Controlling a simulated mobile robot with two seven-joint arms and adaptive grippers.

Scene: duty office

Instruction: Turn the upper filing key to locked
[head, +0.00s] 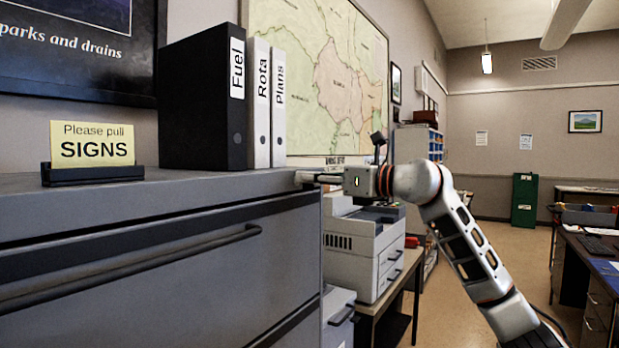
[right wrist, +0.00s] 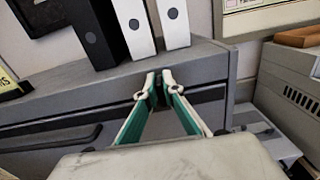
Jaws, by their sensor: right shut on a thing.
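The grey filing cabinet (head: 165,260) fills the left of the head view, its upper drawer front and long handle (head: 140,268) facing me. My right gripper (head: 305,178) reaches in from the right to the cabinet's upper right front corner. In the right wrist view its two fingers (right wrist: 159,79) come together at the upper edge of the drawer front, shut on the upper filing key. The fingertips hide nearly all of the key, and I cannot tell which way it is turned. My left gripper is in neither view.
A black Fuel binder (head: 203,100), two white binders and a yellow sign (head: 92,145) stand on the cabinet top. A grey printer (head: 365,250) stands close to the right, below my right forearm. Open floor lies farther right, before a desk (head: 590,258).

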